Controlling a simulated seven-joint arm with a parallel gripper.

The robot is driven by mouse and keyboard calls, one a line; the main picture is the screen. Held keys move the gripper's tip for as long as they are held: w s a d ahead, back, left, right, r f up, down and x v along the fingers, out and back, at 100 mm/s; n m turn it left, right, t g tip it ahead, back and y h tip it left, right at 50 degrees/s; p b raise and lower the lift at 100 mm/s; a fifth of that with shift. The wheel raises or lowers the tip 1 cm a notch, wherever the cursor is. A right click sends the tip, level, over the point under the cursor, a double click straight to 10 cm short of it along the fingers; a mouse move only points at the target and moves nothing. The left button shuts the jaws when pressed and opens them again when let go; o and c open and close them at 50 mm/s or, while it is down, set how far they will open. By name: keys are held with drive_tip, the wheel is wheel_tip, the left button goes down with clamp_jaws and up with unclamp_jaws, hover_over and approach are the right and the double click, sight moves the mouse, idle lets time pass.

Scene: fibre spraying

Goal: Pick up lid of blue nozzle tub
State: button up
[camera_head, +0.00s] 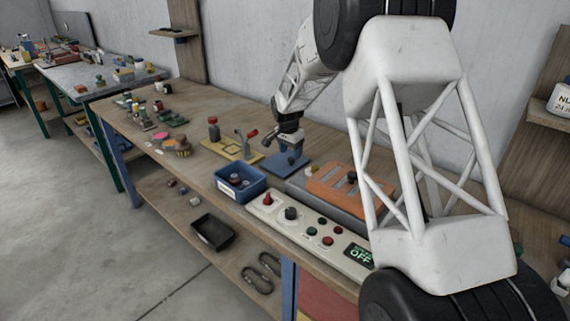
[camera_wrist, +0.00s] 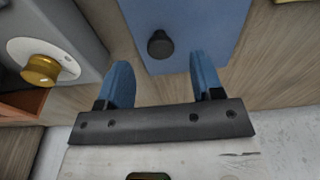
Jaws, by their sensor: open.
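The blue lid (camera_head: 283,168) lies flat on the workbench, behind the open blue tub (camera_head: 240,183), which has small dark and reddish parts inside. In the wrist view the lid (camera_wrist: 190,20) shows as a flat blue plate with a round black knob (camera_wrist: 160,43) on top. My gripper (camera_head: 290,149) is above the lid, pointing down. In the wrist view, its two blue fingers (camera_wrist: 160,62) are apart with nothing between them. The knob appears just past the fingertips, roughly centred between them. The exact height above it is hard to tell.
A grey box with an orange slotted panel (camera_head: 345,190) stands right of the lid. A brass knob (camera_wrist: 40,70) shows on it in the wrist view. A yellow fixture (camera_head: 230,146) stands left. A control panel (camera_head: 310,230) runs along the bench's front edge.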

sight(291, 158)
drive_tip(key=shift+w+d+f, duration=0.1)
drive_tip(key=shift+f, duration=0.95)
drive_tip(key=shift+w+d+f, duration=0.1)
drive_tip(key=shift+f, duration=0.95)
drive_tip(key=c, duration=1)
drive_tip(key=shift+r, duration=0.1)
drive_tip(key=shift+r, duration=4.9)
